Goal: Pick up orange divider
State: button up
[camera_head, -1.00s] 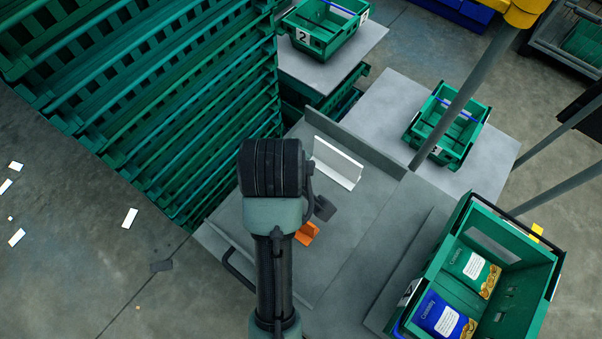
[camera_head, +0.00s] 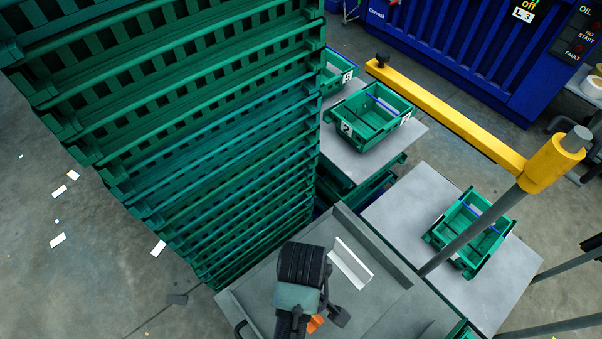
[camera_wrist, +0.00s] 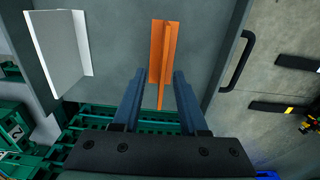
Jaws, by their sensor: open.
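The orange divider (camera_wrist: 157,55) is a thin orange piece with a cross-like, finned shape. It lies on the grey tray table (camera_wrist: 205,25) in the wrist view. In the head view only a small part of the orange divider (camera_head: 316,323) shows beside my arm, which hides the rest. My gripper (camera_wrist: 160,72) is open and empty. Its two dark fingers point toward the divider, one on each side of its lower end as seen in the wrist view. I cannot tell how far the fingertips are above it.
A white angled piece (camera_head: 350,264) lies on the same table; it also shows in the wrist view (camera_wrist: 62,50). Tall stacked green crates (camera_head: 200,150) stand to the left. Green bins (camera_head: 372,115) sit on grey tables behind. A yellow-topped post (camera_head: 545,165) rises at right.

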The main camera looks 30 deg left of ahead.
jog(key=shift+s+f+p, duration=0.2)
jog(key=shift+f+p, duration=0.25)
jog(key=shift+f, duration=2.7)
grip_shut()
